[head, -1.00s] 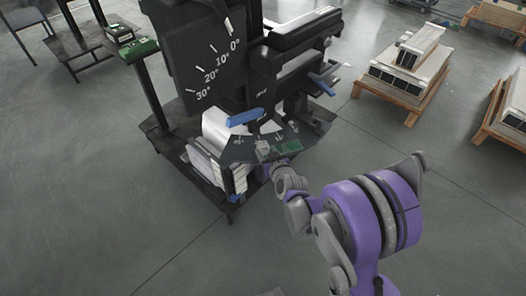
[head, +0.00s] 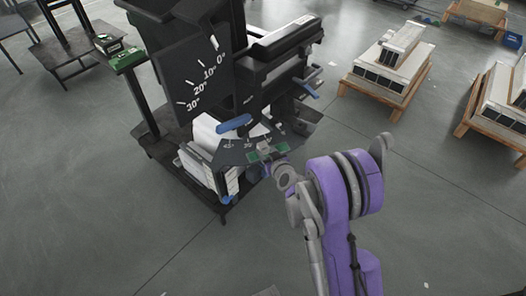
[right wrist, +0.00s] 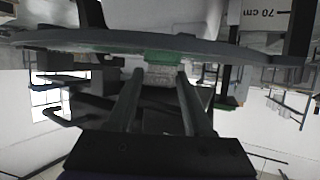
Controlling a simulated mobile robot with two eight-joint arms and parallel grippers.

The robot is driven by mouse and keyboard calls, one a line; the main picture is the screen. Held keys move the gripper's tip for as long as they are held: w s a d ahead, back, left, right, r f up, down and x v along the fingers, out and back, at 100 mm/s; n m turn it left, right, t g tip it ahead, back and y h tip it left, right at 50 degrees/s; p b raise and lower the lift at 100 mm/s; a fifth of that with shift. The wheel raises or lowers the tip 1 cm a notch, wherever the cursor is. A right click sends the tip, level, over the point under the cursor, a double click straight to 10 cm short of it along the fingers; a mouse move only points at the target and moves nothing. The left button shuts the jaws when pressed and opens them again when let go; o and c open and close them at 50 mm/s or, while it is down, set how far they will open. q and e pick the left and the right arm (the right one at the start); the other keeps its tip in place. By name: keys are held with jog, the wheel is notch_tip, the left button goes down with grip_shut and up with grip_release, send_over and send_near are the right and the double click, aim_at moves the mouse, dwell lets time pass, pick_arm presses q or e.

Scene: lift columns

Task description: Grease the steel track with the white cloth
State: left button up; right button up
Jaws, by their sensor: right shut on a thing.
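My right gripper (head: 270,156) reaches the front edge of a dark curved plate (head: 238,152) with angle marks on the machine. It is shut on a small greyish-white piece, apparently the white cloth (right wrist: 160,76), held between the two fingers in the right wrist view. In the head view the cloth (head: 265,147) is tiny, at the plate's edge. A green strip (head: 282,147) shows on both sides of it and beyond it in the wrist view (right wrist: 163,57). Whether the cloth touches is hard to tell. I cannot pick out the steel track for certain. My left gripper is out of view.
The black machine with a degree scale (head: 200,80) stands on a dark base. A blue handle (head: 234,123) and another blue lever (head: 306,87) stick out near the plate. Pallets with pale stacks (head: 385,75) stand at right. The grey floor in front is open.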

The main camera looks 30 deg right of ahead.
jog(key=shift+d+p, duration=0.55)
jog(key=shift+d, duration=0.5)
jog(key=shift+s+d+p, duration=0.2)
jog(key=shift+d+p, duration=0.35)
jog(key=shift+d, duration=1)
jog(key=shift+s+d+p, duration=0.15)
jog(key=shift+d+p, duration=0.4)
jog(key=shift+d, duration=0.45)
jog(key=shift+s+d+p, duration=0.15)
jog(key=shift+d+p, duration=0.4)
jog(key=shift+d, duration=1.55)
jog(key=shift+r, duration=0.1)
notch_tip(320, 180, up, 3)
jog(key=shift+p, duration=0.95)
